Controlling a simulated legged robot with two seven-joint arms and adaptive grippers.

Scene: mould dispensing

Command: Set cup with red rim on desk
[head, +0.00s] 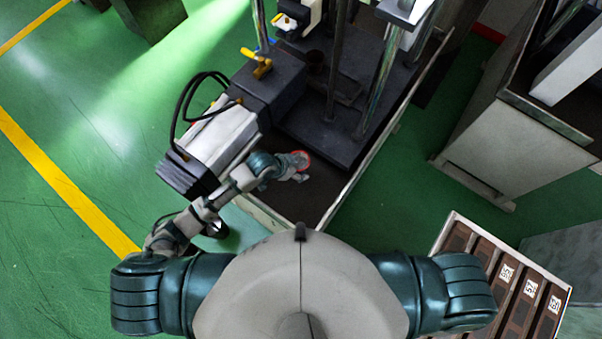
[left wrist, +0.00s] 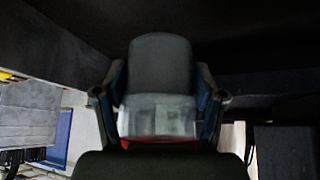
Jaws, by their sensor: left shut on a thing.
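The cup with the red rim (head: 303,158) is clear-walled and sits at the end of my left arm in the head view. My left gripper (head: 290,173) is shut on it. In the left wrist view the cup (left wrist: 158,118) is between the two fingers, with its red band low in the picture. The dark desk top (head: 305,202) with a pale edge lies under the gripper. I cannot tell whether the cup touches it or hangs just above. My right gripper is out of view; only the upper part of that arm shows.
A dark machine base (head: 320,125) with upright metal columns stands just beyond the cup. A grey-white block unit with cables (head: 220,135) is close to my left forearm. A tray with labelled slots (head: 495,265) is at lower right. Open green floor lies left.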

